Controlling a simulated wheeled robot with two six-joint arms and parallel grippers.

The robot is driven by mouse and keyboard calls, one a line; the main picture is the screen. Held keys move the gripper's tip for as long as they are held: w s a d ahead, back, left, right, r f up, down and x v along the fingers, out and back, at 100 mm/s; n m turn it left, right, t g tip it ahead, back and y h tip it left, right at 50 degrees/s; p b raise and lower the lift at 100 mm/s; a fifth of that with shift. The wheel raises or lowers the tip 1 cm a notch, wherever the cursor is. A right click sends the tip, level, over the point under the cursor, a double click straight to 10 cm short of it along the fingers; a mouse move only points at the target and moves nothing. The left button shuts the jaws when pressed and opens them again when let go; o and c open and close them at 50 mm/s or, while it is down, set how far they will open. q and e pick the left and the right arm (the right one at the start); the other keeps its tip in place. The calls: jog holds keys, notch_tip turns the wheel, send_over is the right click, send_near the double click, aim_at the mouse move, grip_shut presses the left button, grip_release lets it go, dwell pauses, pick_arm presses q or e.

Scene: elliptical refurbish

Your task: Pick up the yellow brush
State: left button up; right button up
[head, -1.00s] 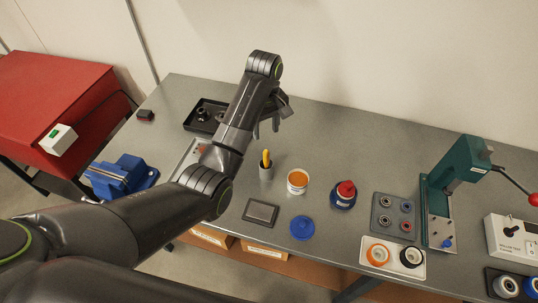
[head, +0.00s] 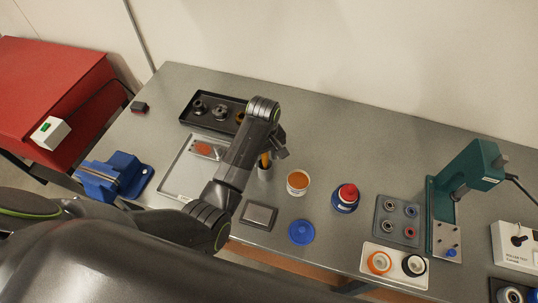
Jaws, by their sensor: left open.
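The yellow brush (head: 265,160) stands upright in a small dark cup (head: 264,174) near the middle of the grey workbench. Only part of its yellow-orange handle shows, because my left arm and gripper cover its upper end and the cup hides its lower end. My left gripper (head: 268,153) is open, with its fingers pointing down at the brush. In the picture the handle shows just below and between the fingers. I cannot tell whether they touch it. My right gripper is not in view.
An orange-filled tub (head: 298,183) and a red-capped bottle (head: 346,197) stand to the right of the cup. A black parts tray (head: 186,113) lies behind left, a metal tray (head: 172,181) left. A dark square pad (head: 258,215) and blue lid (head: 301,232) lie in front.

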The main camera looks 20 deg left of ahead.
pick_arm(q)
jog(key=shift+w+f, duration=0.1)
jog(key=shift+f, duration=0.05)
jog(key=shift+s+d, duration=0.1)
jog(key=shift+s, duration=0.1)
jog(key=shift+s+r, duration=0.15)
jog(key=shift+r, duration=0.05)
jog(key=shift+c, duration=1.2)
grip_shut()
